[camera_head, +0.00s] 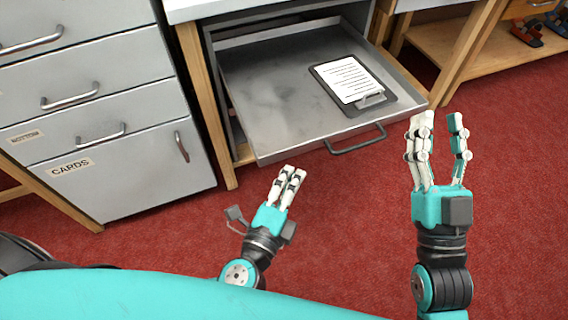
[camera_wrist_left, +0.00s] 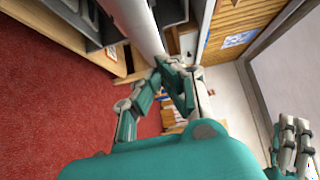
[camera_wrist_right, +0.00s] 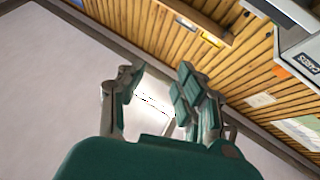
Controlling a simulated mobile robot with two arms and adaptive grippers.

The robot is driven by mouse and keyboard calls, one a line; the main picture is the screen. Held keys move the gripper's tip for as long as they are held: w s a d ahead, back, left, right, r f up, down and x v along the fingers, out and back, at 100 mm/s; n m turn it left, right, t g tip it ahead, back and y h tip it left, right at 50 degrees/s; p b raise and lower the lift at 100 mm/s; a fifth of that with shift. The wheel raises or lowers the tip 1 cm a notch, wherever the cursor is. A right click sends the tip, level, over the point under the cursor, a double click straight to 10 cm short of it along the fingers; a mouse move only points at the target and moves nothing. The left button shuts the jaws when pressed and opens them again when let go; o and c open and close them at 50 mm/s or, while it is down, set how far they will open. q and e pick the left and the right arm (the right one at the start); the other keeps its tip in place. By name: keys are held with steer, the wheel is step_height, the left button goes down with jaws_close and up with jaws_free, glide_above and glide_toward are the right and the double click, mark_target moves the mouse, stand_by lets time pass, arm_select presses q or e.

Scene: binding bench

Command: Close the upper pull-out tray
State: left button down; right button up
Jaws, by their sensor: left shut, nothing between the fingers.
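The upper pull-out tray (camera_head: 285,125) is a grey metal tray, drawn out from under a white bench top in the head view. Its dark bar handle (camera_head: 356,139) is on the front edge. A clipboard with a white sheet (camera_head: 352,82) lies on the tray's right half. My left gripper (camera_head: 292,172) is shut and empty, below and in front of the tray's left front corner, apart from the handle. It also shows in the left wrist view (camera_wrist_left: 178,68). My right gripper (camera_head: 440,118) is open and empty, right of the handle; its spread fingers show in the right wrist view (camera_wrist_right: 158,75).
A grey drawer cabinet (camera_head: 150,85) with several handles and a CARDS label stands left of the bench. A wooden bench leg (camera_head: 205,100) is beside the tray. A wooden shelf unit (camera_head: 440,50) is at the right. Red carpet floor is clear in front.

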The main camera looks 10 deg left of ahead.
mark_target(292, 150)
arm_select(q)
steer(key=shift+w+a, duration=1.1)
steer(key=shift+w, duration=0.15)
arm_select(e)
steer(key=shift+f, duration=0.15)
